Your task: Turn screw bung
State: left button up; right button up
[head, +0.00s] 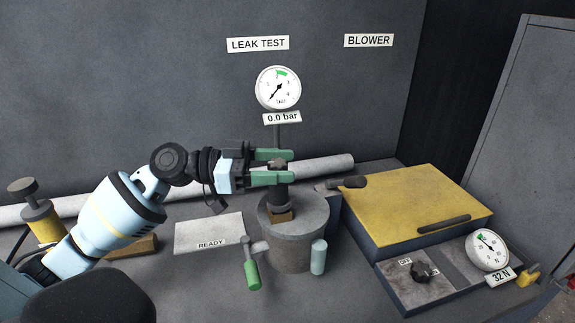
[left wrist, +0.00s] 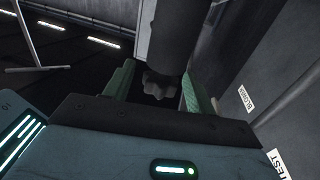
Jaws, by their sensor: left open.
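The screw bung appears to be the dark lobed knob (head: 278,164) on top of a dark upright neck (head: 281,196), above a grey round pot (head: 295,236). My left gripper (head: 287,166) reaches in from the left, level with the knob. Its two green fingers are open, one on the far side and one on the near side of it. The left wrist view shows the lobed knob (left wrist: 160,86) between the green fingers; contact is not clear. My right gripper is not in view.
A leak test gauge (head: 278,88) reading 0.0 bar stands behind the pot. A green-handled lever (head: 252,268) hangs at its front left. A grey pipe (head: 325,165) runs behind. A yellow-topped box (head: 420,205) and a 32 N gauge (head: 487,250) stand right. A READY plate (head: 209,233) lies left.

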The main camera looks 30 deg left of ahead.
pick_arm(q)
jog(key=shift+c, duration=0.4)
jog(key=c, duration=0.9)
jog(key=shift+m+g+b, duration=0.3)
jog(key=shift+g, duration=0.1)
